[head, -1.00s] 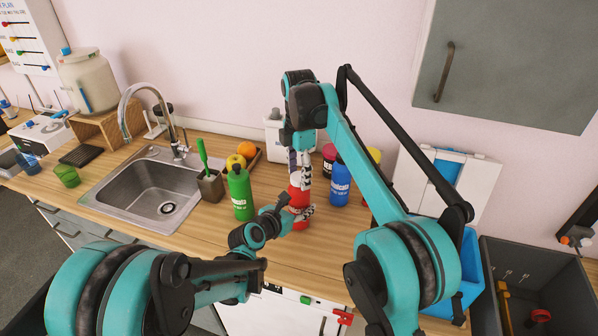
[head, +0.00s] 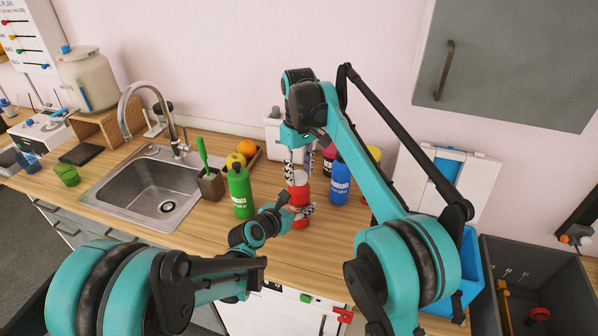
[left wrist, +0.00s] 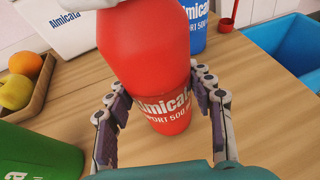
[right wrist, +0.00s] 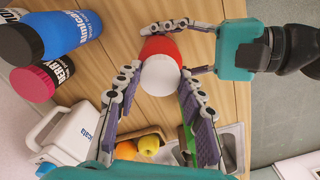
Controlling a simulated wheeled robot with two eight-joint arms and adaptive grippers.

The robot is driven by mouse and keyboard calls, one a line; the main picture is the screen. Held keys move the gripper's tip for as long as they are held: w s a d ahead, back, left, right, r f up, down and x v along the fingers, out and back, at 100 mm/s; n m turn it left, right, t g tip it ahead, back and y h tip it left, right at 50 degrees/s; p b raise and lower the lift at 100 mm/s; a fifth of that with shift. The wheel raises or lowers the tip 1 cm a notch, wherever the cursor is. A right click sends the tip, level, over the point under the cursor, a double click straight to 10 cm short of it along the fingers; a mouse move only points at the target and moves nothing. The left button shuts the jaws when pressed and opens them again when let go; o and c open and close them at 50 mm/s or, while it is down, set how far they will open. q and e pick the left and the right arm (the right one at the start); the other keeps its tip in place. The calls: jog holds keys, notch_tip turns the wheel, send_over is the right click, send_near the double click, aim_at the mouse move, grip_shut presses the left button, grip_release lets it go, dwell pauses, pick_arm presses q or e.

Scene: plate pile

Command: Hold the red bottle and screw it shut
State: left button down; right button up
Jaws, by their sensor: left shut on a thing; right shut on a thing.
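The red bottle (head: 299,193) stands upright on the wooden counter and also shows in the left wrist view (left wrist: 145,55). Its white cap (right wrist: 160,75) is on its top. My left gripper (head: 300,211) is shut around the lower body of the bottle, with one finger on each side in the left wrist view (left wrist: 160,95). My right gripper (head: 299,173) points down from above, shut on the cap, with a finger on each side of it in the right wrist view (right wrist: 159,74). Whether the cap is fully seated cannot be told.
A green bottle (head: 241,194) stands left of the red one, a blue bottle (head: 340,184) close on its right. A dark bottle with a pink lid (right wrist: 32,82) and a white container (right wrist: 68,140) are behind. The sink (head: 150,187) is left. The counter front is clear.

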jog(key=m, duration=1.3)
jog(key=o, duration=1.4)
jog(key=shift+c, duration=0.2)
notch_tip(320, 180, up, 7)
jog(key=shift+r, duration=0.2)
